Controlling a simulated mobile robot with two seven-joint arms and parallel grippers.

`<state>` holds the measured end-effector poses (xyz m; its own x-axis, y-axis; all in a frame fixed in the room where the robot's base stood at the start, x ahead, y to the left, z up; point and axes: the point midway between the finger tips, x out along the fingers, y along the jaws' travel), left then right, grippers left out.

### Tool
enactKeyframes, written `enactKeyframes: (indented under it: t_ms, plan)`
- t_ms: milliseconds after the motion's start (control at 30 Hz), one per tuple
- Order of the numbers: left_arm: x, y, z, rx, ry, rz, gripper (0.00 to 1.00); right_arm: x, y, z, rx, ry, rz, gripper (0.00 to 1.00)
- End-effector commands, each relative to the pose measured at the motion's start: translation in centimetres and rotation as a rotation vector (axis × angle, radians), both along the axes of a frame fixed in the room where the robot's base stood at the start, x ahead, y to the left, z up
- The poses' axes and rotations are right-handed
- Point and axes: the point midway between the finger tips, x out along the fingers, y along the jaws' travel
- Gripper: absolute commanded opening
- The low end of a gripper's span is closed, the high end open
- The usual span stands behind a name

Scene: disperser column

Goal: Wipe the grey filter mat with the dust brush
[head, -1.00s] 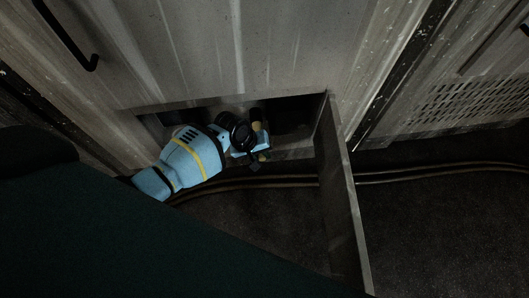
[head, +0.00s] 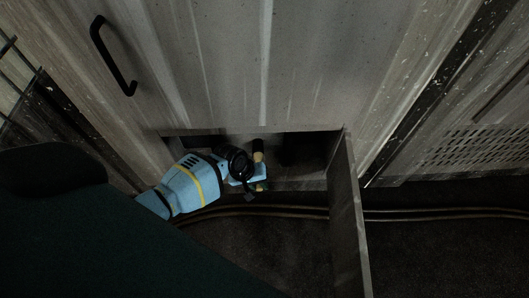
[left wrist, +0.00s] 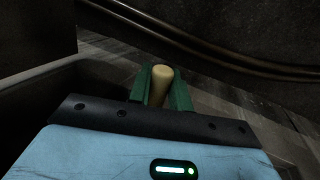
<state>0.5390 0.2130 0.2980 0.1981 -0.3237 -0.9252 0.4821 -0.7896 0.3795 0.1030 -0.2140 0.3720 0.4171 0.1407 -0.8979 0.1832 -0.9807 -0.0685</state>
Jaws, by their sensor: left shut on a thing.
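My left gripper (head: 259,170) is at the low opening in the cabinet front. In the left wrist view its green fingers (left wrist: 162,88) are shut on the pale, rounded handle of the dust brush (left wrist: 162,73). The brush handle also shows in the head view as a tan stub (head: 258,150) beside my wrist. The bristles are hidden. I cannot make out the grey filter mat; the inside of the opening is very dark. My right gripper is not in view.
The opening (head: 305,150) lies under a large grey door with a black handle (head: 113,62). A narrow panel (head: 347,215) stands swung out at its right. Cables (head: 420,215) run along the dark floor. A slotted vent (head: 480,150) is at right.

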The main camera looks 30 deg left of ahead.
Motion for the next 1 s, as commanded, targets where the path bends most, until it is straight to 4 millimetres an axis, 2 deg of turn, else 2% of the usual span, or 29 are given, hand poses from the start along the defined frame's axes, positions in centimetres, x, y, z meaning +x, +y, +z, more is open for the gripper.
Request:
enactKeyframes:
  t_ms: [267,567,733,1000]
  plan:
    - [-0.2,0.3,0.0,-0.001,0.000,0.000,0.00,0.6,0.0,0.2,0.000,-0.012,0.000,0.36]
    - [-1.2,1.9,0.1,-0.001,0.001,0.001,0.00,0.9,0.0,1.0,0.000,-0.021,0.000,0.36]
    - [-1.7,2.9,0.1,-0.001,0.000,0.000,0.00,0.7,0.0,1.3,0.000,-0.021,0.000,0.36]
    - [-1.9,3.2,0.0,-0.001,0.000,0.000,0.00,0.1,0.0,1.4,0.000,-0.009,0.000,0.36]
